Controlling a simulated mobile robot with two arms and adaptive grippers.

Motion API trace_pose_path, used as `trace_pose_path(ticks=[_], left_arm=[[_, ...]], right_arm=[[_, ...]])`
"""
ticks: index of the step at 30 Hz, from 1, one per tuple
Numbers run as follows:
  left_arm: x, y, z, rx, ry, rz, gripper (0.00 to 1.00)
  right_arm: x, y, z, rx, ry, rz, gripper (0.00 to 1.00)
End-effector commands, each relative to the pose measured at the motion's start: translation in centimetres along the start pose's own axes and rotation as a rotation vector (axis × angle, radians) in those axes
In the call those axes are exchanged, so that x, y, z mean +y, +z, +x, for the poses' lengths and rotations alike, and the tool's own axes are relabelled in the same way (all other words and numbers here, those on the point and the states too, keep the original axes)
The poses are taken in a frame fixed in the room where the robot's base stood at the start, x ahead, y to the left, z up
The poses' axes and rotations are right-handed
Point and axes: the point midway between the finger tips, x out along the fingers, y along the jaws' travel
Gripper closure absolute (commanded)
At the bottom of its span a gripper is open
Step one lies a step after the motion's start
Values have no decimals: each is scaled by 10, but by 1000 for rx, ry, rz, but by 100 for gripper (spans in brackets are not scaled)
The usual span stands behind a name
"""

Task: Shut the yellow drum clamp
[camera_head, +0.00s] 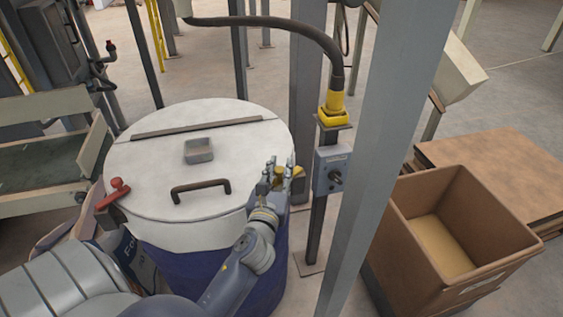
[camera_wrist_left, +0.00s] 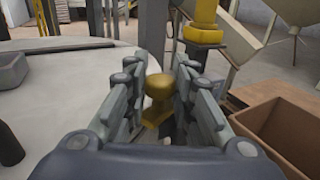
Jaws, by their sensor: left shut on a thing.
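The yellow drum clamp (camera_head: 297,172) sits at the right edge of the drum's white lid (camera_head: 150,160). My left gripper (camera_head: 277,172) reaches it from the front, with its fingers around its knob. In the left wrist view the clamp's round yellow knob (camera_wrist_left: 160,86) stands between the two fingers (camera_wrist_left: 158,92); contact with each finger is hard to make out. The lid lies flat on the blue drum (camera_head: 190,275). A red clamp (camera_head: 114,193) is at the lid's left edge. My right gripper is not in view.
A grey post with a control box (camera_head: 333,170) and a yellow-collared hose (camera_head: 335,100) stands just right of the clamp. A thick slanted beam (camera_head: 385,130) is further right. A cardboard box (camera_head: 455,225) stands at the right. The lid carries a dark handle (camera_head: 200,187) and a small grey tray (camera_head: 198,150).

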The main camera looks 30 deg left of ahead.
Motion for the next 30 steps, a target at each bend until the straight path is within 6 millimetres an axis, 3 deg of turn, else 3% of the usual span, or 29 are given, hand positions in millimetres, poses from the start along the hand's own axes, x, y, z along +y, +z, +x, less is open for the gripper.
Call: trace_pose_path(ticks=[1,6,23,24,25,26,30], left_arm=[[3,6,2,0,-30,9,100],[7,4,6,-1,-130,5,100],[10,1,9,1,-208,-6,100],[9,1,9,1,-208,-6,68],[10,1,9,1,-208,-6,61],[10,1,9,1,-208,-5,56],[10,0,9,1,-207,-5,56]], right_arm=[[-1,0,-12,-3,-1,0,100],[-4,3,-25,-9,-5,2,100],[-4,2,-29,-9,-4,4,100],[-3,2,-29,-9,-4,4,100],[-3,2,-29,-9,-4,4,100],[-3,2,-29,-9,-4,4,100],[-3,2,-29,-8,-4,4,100]])
